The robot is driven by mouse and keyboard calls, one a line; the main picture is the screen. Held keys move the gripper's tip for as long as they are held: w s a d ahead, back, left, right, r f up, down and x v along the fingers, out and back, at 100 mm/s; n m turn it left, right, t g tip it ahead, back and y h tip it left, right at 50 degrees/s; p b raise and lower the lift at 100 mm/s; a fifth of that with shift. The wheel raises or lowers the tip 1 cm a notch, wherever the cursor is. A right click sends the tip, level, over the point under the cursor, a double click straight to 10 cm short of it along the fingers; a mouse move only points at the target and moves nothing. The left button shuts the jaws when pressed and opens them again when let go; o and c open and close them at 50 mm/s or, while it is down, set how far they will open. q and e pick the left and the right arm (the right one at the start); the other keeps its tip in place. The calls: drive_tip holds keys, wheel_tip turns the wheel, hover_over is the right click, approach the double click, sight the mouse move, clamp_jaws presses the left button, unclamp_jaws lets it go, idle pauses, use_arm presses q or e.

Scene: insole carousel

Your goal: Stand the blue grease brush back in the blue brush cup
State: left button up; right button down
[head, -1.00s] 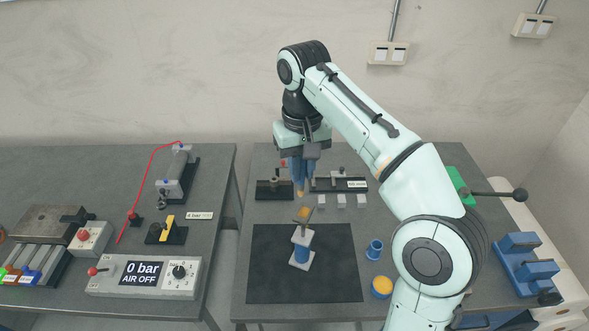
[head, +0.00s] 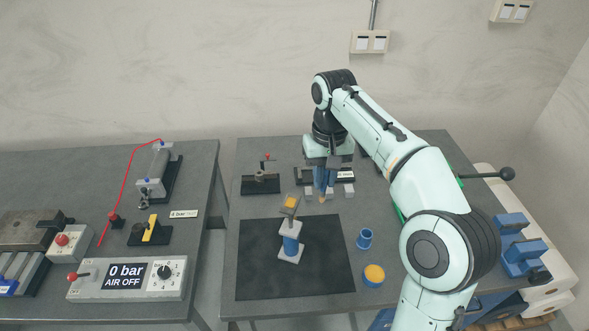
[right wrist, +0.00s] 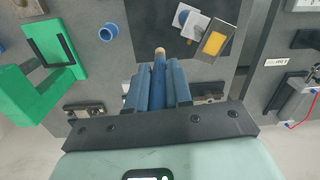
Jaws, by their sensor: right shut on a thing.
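My right gripper (head: 323,182) is shut on the blue grease brush (right wrist: 158,72) and holds it above the table, behind the dark mat. The brush points down, its tan tip (head: 322,198) showing below the fingers; the rest is mostly hidden between them. The blue brush cup (head: 365,238) stands upright on the table right of the mat, nearer to the front than the gripper. In the right wrist view the cup (right wrist: 108,32) is up and left of the brush tip, apart from it. I see nothing in the cup. My left gripper is not in view.
A blue-and-grey part with a yellow-topped piece (head: 290,240) stands on the dark mat (head: 260,275). A yellow-topped blue tin (head: 374,275) sits in front of the cup. Small white blocks (head: 349,190) and a rack stand behind. A green fixture (right wrist: 50,55) lies right of the cup.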

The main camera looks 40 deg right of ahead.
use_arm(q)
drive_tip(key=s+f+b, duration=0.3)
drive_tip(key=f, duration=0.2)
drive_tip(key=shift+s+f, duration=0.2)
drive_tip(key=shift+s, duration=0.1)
use_arm(e)
drive_tip(key=s+d+f+m, duration=0.3)
drive_tip(key=s+d+f, duration=0.4)
drive_tip(key=d+f, duration=0.4)
drive_tip(key=shift+d+f+m, duration=0.3)
drive_tip(key=shift+d, duration=0.35)
drive_tip(key=shift+s, duration=0.1)
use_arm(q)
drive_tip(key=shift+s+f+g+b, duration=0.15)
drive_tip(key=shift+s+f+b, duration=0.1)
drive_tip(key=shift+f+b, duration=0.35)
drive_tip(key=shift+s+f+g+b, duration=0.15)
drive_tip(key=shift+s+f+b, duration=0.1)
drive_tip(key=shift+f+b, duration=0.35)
use_arm(e)
wheel_tip(320, 180, down, 5)
drive_tip(key=shift+r, duration=0.15)
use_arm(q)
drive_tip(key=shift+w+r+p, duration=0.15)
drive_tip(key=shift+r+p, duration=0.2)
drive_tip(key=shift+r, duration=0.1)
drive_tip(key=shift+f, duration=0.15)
